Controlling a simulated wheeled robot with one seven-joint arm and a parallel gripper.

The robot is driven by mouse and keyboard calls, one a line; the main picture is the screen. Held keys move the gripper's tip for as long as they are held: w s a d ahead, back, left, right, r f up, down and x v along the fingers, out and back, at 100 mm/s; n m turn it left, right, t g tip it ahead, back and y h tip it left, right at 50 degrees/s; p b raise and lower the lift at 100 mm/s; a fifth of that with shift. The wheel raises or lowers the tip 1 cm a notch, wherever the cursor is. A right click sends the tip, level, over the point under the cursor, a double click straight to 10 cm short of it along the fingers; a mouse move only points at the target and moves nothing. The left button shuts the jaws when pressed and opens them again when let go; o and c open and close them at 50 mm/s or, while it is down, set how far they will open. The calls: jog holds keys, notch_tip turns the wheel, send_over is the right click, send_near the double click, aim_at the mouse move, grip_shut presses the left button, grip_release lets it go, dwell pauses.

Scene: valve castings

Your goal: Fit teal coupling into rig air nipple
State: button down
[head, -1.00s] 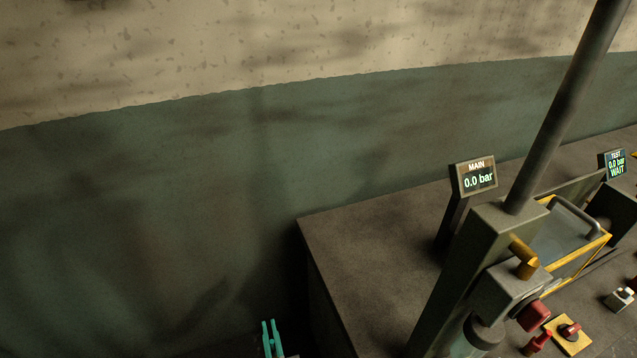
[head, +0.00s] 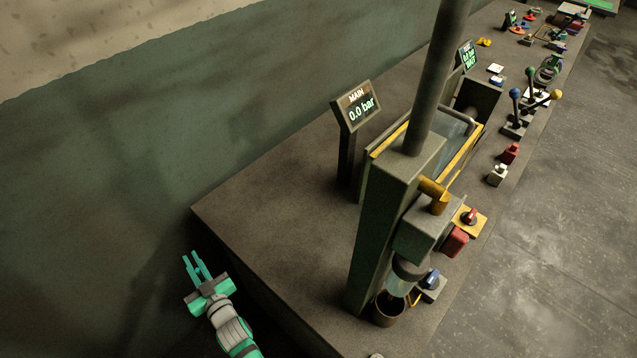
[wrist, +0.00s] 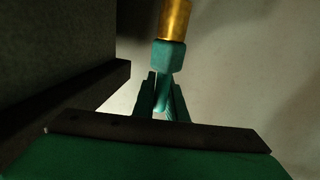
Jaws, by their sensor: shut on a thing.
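My gripper (head: 198,267) is beside the near left corner of the bench in the head view, in front of the green wall. In the wrist view my gripper (wrist: 163,90) is shut on the teal coupling (wrist: 168,56), with a brass-coloured cylindrical part (wrist: 174,18) beyond it. I cannot make out the coupling in the head view. The rig (head: 383,230) stands on the bench to the right, apart from my gripper. A brass-coloured fitting (head: 437,196) sits on its upper side; I cannot tell whether this is the air nipple.
The bench (head: 270,205) has bare top on its left. The MAIN display (head: 358,108) reads 0.0 bar. A yellow-edged box, red and white blocks and several levers (head: 525,100) line the bench. In the wrist view a dark edge (wrist: 90,88) lies left of my gripper.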

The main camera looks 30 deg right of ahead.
jog(key=w+d+r+m+h, duration=0.2)
jog(key=w+d+r+h, duration=0.15)
jog(key=r, duration=0.45)
jog(key=w+d+r+m+h, duration=0.2)
jog(key=w+r, duration=0.2)
jog(key=r, duration=0.4)
jog(key=s+d+r+m+g+h, duration=0.25)
jog(key=s+d+h, duration=0.2)
jog(key=d, duration=0.65)
jog(key=s+d+r+m+g+h, duration=0.1)
jog(key=s+d+m+g+h, duration=0.3)
jog(key=d, duration=0.6)
jog(key=s+d+r+m+g+h, duration=0.25)
jog(key=s+d, duration=0.35)
jog(key=d, duration=0.5)
jog(key=s+d+r+m+g+h, duration=0.2)
jog(key=s+d+m+g, duration=0.4)
jog(key=s, duration=1.1)
jog(key=d+g+h, duration=0.1)
jog(key=d+g, duration=0.2)
jog(key=d, duration=0.2)
jog(key=shift+d+r, duration=0.15)
jog(key=shift+r, duration=0.05)
